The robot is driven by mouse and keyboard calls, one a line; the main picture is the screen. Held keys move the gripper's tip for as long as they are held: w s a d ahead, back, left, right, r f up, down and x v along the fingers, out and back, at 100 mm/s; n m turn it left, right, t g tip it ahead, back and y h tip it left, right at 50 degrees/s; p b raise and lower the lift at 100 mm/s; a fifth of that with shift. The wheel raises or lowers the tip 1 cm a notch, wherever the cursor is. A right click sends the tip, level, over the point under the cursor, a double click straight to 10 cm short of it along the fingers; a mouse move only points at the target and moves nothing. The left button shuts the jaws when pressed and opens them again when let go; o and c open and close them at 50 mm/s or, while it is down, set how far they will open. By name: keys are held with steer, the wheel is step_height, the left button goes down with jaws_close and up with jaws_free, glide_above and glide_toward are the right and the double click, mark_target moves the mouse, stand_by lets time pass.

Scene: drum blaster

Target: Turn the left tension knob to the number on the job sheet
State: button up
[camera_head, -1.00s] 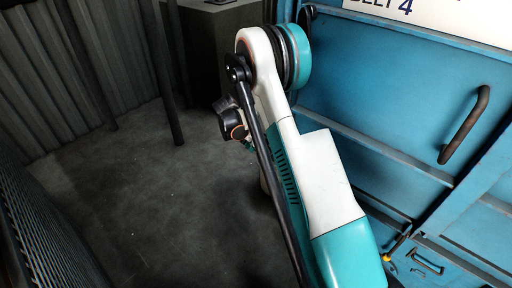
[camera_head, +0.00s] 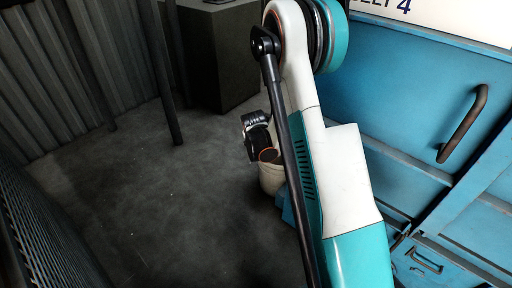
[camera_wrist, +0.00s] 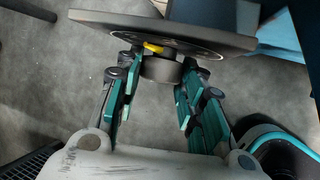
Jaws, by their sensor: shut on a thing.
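The dark round knob (camera_wrist: 160,69) shows in the wrist view, under the near edge of a dark square plate (camera_wrist: 165,27). A yellow mark (camera_wrist: 153,47) sits between the knob and the plate. Part of a marked dial face shows around it, but its numbers are too small to read. My gripper (camera_wrist: 156,80) is shut on the knob, with a green-padded finger on each side. A white sign (camera_head: 440,14) at the top right is cut off and shows the end of a word and a "4".
A blue cabinet (camera_head: 410,110) with a dark curved handle (camera_head: 463,125) stands close to the right of my arm. A dark box (camera_head: 222,60) stands at the back. The grey floor (camera_head: 160,210) to the left is clear.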

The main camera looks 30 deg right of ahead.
steer(key=shift+t, duration=0.6)
steer(key=o, duration=1.1)
steer(key=shift+c, duration=0.2)
